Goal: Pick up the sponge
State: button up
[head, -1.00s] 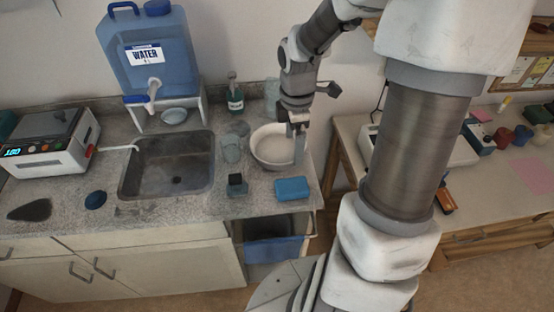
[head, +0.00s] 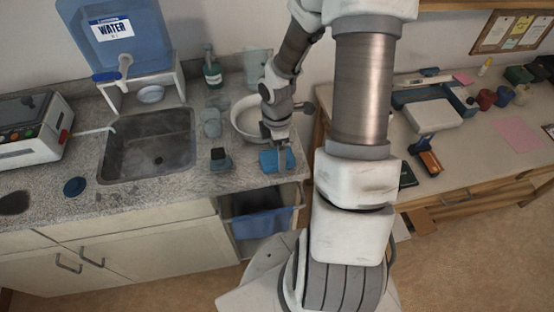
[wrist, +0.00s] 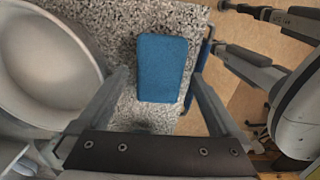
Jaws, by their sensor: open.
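The sponge is a blue block (head: 268,161) lying flat on the speckled counter near its right front corner. In the wrist view the blue sponge (wrist: 162,68) lies ahead of and between the two fingers. My gripper (head: 281,160) is over the sponge in the head view and hides part of it. In the wrist view my gripper (wrist: 160,95) is open, with one finger on each side of the sponge's line. I cannot tell how far above the sponge the fingertips are.
A white bowl (head: 246,128) stands just behind the sponge, close to my left finger in the wrist view (wrist: 48,62). A small dark container (head: 220,158) stands to the left. The sink (head: 150,155) lies further left. The counter's right edge is close to the sponge.

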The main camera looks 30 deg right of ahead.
notch_tip(320, 180, down, 2)
jog(key=shift+f, duration=0.15)
jog(key=c, duration=1.4)
jog(key=shift+r, duration=0.2)
